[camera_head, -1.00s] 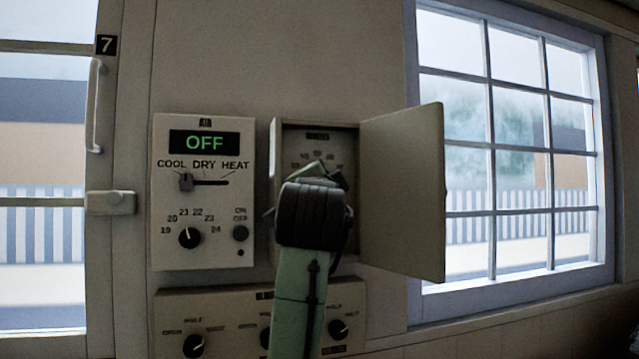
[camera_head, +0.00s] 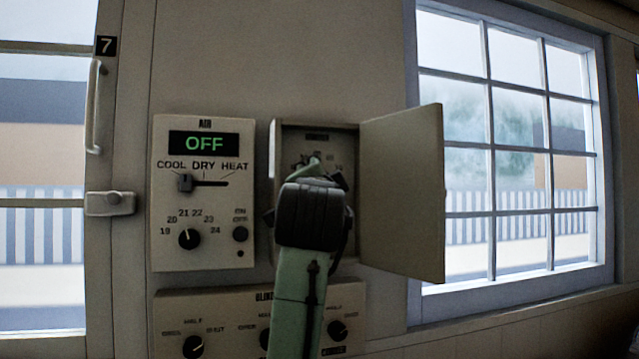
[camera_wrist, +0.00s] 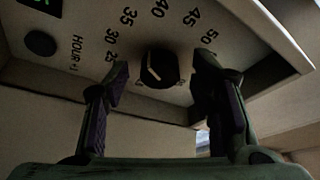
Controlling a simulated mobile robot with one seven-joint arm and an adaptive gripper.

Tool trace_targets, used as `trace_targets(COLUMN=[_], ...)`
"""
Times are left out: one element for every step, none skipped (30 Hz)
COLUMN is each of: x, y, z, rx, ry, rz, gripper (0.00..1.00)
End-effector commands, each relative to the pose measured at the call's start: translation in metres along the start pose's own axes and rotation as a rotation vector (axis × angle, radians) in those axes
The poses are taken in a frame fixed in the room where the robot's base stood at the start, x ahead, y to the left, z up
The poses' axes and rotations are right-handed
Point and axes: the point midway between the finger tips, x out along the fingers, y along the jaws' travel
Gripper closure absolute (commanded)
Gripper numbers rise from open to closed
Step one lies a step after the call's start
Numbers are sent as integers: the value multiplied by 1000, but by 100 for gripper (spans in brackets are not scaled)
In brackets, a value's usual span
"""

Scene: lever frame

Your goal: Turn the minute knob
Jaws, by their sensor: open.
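The minute knob (camera_wrist: 162,68) is a small round black dial with a pale pointer line, on a pale panel printed with numbers such as 30, 40 and 50. In the wrist view my gripper (camera_wrist: 161,82) is open, with one finger on each side of the knob and a visible gap to it. How far the fingertips stand off the panel is hard to tell. In the head view my gripper (camera_head: 320,172) is in front of the open box (camera_head: 349,145), and my arm hides the knob and the box's lower part.
The box's door (camera_head: 402,190) stands open to the right. The air control panel (camera_head: 205,255), reading OFF, is close on the left. A blinds panel (camera_head: 225,305) with knobs is below. In the wrist view an HOUR+1 button (camera_wrist: 40,43) is left of the knob.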

Motion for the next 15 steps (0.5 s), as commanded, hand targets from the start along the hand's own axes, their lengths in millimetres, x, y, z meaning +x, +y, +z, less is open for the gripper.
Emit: trace_targets(x=[-1,-3,-6,-9,-13,-20,-25,-31,-40,-47,-54,-63,-69,-75,-83], y=[0,0,0,0,-1,-1,-1,-1,-1,-1,-1,-1,-1,-1,-1], z=[0,0,0,0,0,0,0,0,0,0,0,0,0,0,0], rx=[0,0,0,0,0,0,0,0,1,1,2,1,1,1,0], ry=[0,0,0,0,1,1,1,1,2,1,2,2,1,1,1], rz=[0,-1,-1,-1,-3,-3,-3,-4,-5,-4,-4,-4,-4,-4,-4], gripper=[49,49,49,49,49,49,49,49,49,49,49,49,49,49,49])
